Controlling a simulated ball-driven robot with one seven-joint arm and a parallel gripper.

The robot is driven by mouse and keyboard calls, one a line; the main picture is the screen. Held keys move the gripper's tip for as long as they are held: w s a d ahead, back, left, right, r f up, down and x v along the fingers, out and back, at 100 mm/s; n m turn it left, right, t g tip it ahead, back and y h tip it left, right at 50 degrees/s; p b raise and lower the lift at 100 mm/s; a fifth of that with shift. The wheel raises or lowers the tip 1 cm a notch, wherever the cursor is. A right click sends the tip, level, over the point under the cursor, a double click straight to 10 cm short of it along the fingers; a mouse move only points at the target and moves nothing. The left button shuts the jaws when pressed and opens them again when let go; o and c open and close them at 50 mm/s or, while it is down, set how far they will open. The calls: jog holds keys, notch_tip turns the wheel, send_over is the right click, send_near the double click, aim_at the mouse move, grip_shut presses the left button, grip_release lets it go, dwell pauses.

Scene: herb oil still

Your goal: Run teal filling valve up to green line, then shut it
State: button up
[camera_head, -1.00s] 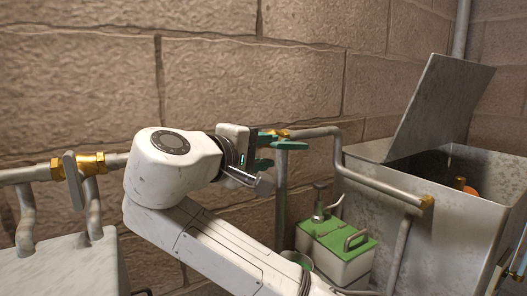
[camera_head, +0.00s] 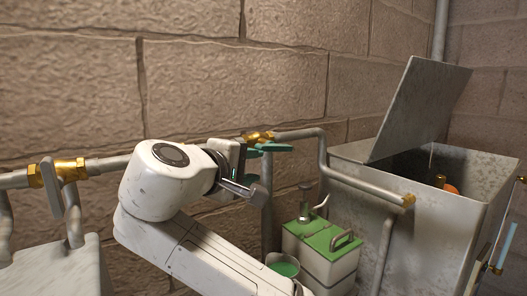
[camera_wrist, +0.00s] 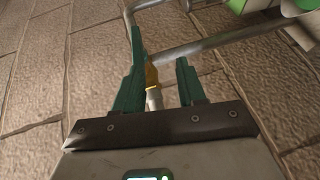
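The teal filling valve has a brass body (camera_head: 258,136) on the grey pipe along the wall, with a teal lever (camera_head: 274,147) just below it. My gripper (camera_wrist: 160,66) has dark teal fingers that stand apart in the wrist view. The brass fitting (camera_wrist: 152,78) shows between them, nearer the left finger. Lever and left finger look alike there, so I cannot tell whether they touch. In the head view my gripper sits just left of and below the valve. A sight tube (camera_head: 505,243) with pale blue in it stands at the tank's right edge. I cannot make out a green line.
A metal tank (camera_head: 440,240) with a raised lid (camera_head: 418,105) stands right. Below the valve are a green-topped container (camera_head: 328,262) and a small bucket (camera_head: 284,267) of green liquid. Another brass valve (camera_head: 62,171) is left. Pipes and the block wall crowd my arm.

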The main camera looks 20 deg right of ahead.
jog(key=w+d+f+n+t+y+p, duration=0.1)
jog(key=w+d+f+n+y+p, duration=0.15)
jog(key=d+f+n+y, duration=0.2)
jog(key=n+t+y+p, duration=0.2)
jog(key=n+t+y, duration=0.4)
jog(key=y, duration=0.6)
send_near(278, 150)
jog(key=shift+n+g, duration=0.3)
jog(key=shift+n, duration=0.15)
jog(key=p+x, duration=0.1)
jog(key=x, duration=0.2)
jog(key=p+x, duration=0.1)
jog(key=x, duration=0.2)
jog(key=p+x, duration=0.1)
jog(key=x, duration=0.2)
jog(key=shift+w+r, duration=0.3)
jog(key=shift+r, duration=0.05)
grip_shut()
